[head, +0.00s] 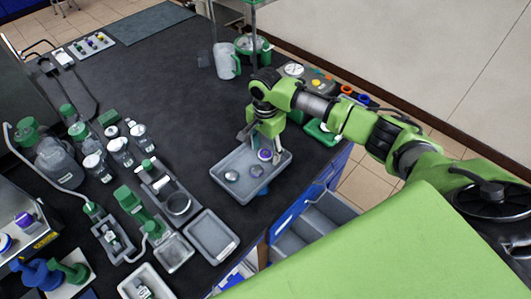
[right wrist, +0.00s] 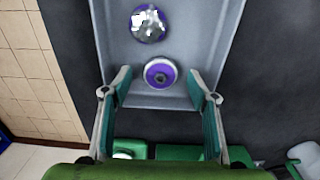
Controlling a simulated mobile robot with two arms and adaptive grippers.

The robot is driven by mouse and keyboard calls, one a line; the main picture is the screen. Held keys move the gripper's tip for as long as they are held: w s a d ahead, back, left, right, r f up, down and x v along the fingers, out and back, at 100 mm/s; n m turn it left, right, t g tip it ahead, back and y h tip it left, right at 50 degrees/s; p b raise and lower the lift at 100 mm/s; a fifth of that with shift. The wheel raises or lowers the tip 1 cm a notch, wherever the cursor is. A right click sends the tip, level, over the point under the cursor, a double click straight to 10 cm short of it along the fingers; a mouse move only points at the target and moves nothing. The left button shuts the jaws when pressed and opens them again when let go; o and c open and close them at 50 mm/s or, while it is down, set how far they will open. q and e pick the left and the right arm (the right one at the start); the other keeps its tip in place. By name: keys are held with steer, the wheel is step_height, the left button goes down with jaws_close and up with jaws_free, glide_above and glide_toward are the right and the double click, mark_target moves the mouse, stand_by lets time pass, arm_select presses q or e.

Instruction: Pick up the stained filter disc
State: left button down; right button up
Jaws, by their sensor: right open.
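A grey tray (head: 222,181) near the table's right edge holds small round pieces. A purple and white ringed round piece (head: 265,155) lies near its far end; it also shows in the right wrist view (right wrist: 161,73). A shiny, mottled disc with a purplish rim (head: 257,171) lies beside it, also in the right wrist view (right wrist: 148,24). Another pale round piece (head: 231,176) lies to the left. Which one is the stained filter disc is not clear. My right gripper (right wrist: 160,88) is open and empty, pointing down, its fingers either side of the ringed piece. My left gripper is not in view.
An empty grey tray (head: 212,237) and several bottles (head: 120,150) stand to the left. A green-handled jug (head: 227,60) stands behind. A green item (head: 322,131) lies right of the tray. The middle back of the black table (head: 170,85) is clear.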

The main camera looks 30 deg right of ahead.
steer(key=c, duration=0.9)
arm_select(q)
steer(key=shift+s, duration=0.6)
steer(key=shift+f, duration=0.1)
arm_select(e)
steer(key=shift+r, duration=0.15)
